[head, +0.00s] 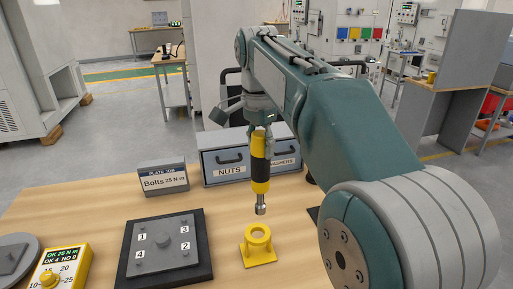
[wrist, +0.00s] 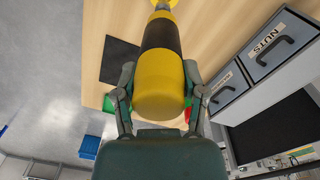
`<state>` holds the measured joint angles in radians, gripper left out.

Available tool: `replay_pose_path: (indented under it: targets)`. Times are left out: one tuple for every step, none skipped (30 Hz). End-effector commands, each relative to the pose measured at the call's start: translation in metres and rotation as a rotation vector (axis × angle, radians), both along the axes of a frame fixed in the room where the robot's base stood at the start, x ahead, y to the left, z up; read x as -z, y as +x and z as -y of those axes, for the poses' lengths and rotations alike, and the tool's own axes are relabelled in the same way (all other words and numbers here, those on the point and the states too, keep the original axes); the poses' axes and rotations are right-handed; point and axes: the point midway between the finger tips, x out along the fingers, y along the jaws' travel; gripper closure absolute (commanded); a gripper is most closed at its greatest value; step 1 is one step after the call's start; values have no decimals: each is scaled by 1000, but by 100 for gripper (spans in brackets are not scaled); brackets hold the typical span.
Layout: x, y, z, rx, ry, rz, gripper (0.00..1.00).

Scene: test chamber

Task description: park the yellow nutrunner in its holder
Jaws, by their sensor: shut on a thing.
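The yellow nutrunner (head: 259,172) has a black band and a metal socket at its lower end. It hangs upright in my gripper (head: 259,131), which is shut on its upper part. In the wrist view the nutrunner (wrist: 160,75) lies between the two fingers of my gripper (wrist: 158,92). The yellow holder (head: 260,251), a ring on a square base, stands on the table below. In the head view the socket is above the holder's ring and apart from it. The wrist view shows at most a yellow edge beside the tool, too little to identify.
A dark plate with numbered bolts (head: 163,248) lies left of the holder. A yellow controller (head: 62,268) stands at the front left. Behind are a sign (head: 163,180) reading "Bolts 25 N m" and grey drawers (head: 228,172) marked "NUTS". Bare table (head: 95,208) shows at the left.

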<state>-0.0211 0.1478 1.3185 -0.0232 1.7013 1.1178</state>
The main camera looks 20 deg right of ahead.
Motion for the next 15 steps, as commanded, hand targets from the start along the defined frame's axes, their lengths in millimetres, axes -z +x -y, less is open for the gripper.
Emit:
replay_pose_path:
  targets:
    - [1,0,-2,-2,0,2,100]
    - [2,0,-2,-2,-1,3,100]
    - [4,0,-2,-2,-1,2,100]
    - [5,0,-2,-2,0,1,100]
    - [7,0,-1,-2,1,1,100]
    - [10,0,0,-2,1,0,100]
    - [11,0,1,-1,3,1,100]
    - [14,0,3,-1,4,1,100]
    - [16,0,5,-1,5,1,100]
    - [18,0,5,0,6,0,100]
    - [20,0,6,0,6,1,100]
    - [23,0,7,0,7,1,100]
    - [25,0,8,0,9,1,100]
    - [27,0,9,0,9,1,100]
    - [29,0,9,0,9,1,100]
